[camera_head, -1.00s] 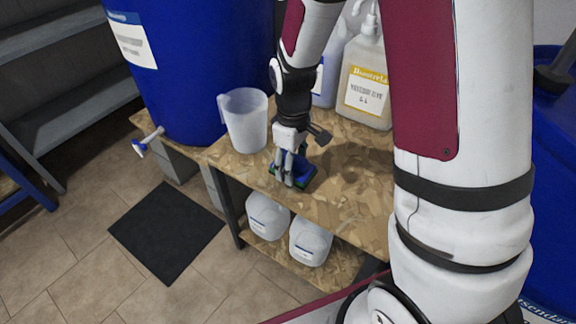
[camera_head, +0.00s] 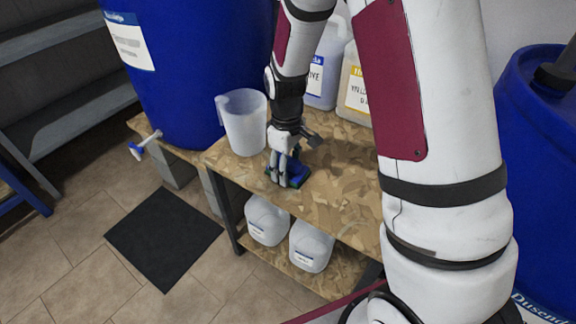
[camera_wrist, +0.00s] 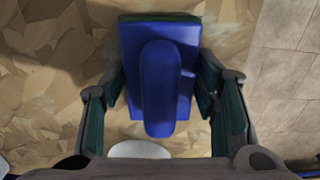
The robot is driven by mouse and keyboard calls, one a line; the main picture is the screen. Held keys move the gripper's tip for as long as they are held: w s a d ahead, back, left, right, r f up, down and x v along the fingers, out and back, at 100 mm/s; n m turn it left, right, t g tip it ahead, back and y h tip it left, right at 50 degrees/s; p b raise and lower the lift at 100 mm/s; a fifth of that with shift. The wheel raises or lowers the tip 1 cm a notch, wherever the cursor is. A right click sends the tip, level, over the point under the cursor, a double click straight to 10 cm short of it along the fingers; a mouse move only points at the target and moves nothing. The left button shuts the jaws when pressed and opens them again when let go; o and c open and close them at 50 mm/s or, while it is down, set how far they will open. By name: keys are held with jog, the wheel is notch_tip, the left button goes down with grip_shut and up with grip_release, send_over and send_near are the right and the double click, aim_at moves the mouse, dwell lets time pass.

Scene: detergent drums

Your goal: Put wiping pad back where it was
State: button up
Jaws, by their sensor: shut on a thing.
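The wiping pad (camera_head: 298,178) has a blue body with a raised handle and a dark green edge. My gripper (camera_head: 286,180) is shut on it, just above or at the wooden bench top (camera_head: 340,195); I cannot tell whether the pad touches the wood. In the wrist view the blue pad (camera_wrist: 160,75) sits between the two fingers of my gripper (camera_wrist: 160,95), one on each side, with the handle facing the camera. The pad's underside is hidden.
A clear measuring jug (camera_head: 243,122) stands just left of my gripper. Detergent bottles (camera_head: 325,70) stand behind it. A large blue drum (camera_head: 200,70) is at the back left, another blue drum (camera_head: 540,170) at the right. White canisters (camera_head: 267,220) sit on the lower shelf.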

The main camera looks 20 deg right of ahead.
jog(key=o, duration=1.5)
notch_tip(320, 180, up, 12)
jog(key=p, duration=0.3)
jog(key=shift+w+a+r+p, duration=0.1)
jog(key=shift+r+p, duration=0.1)
jog(key=shift+p, duration=0.2)
jog(key=s+r+m, duration=0.3)
jog(key=s+r, duration=0.4)
jog(key=s, duration=0.4)
jog(key=s+r+m, duration=0.2)
jog(key=s+r, duration=0.6)
jog(key=s, duration=0.3)
jog(key=s+m, duration=0.2)
jog(key=s, duration=0.8)
jog(key=shift+s+d+f+t, duration=0.2)
jog(key=shift+d+f+t, duration=0.1)
jog(key=shift+t, duration=0.1)
